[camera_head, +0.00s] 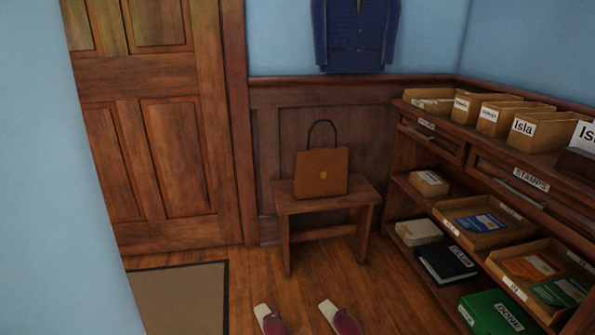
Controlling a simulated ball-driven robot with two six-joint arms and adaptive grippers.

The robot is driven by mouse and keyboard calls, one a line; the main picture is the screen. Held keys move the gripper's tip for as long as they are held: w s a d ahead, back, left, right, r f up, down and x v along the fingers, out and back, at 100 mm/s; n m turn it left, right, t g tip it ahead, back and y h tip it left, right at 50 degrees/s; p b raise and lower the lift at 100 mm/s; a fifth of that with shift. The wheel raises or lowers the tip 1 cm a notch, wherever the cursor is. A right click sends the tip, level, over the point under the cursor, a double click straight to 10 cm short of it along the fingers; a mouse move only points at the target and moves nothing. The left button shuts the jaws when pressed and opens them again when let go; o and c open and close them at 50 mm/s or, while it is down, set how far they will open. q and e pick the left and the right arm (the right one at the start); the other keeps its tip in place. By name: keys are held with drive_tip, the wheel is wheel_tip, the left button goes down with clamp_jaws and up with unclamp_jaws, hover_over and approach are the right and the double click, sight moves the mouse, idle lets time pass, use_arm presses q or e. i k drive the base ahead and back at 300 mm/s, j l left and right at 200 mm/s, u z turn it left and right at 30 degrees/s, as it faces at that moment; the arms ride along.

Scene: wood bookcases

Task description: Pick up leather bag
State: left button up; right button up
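A brown leather bag (321,173) stands upright on a small wooden bench (327,203) against the panelled wall.
A wooden bookcase (440,208) with boxes, trays and books fills the right side. A wooden door (150,120) is at left, and a blue jacket (356,35) hangs above the bench.

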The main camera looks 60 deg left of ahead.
sight(319, 172)
drive_tip(key=u, duration=1.75)
drive_tip(key=i+j+z, duration=0.1)
drive_tip(key=z, duration=0.95)
drive_tip(key=j+z, duration=0.35)
drive_tip(key=j, duration=0.25)
drive_tip(key=j+z, duration=0.4)
drive_tip(key=j, duration=0.2)
drive_tip(key=j+z, duration=0.35)
drive_tip(key=j, duration=0.25)
drive_tip(key=k, duration=0.05)
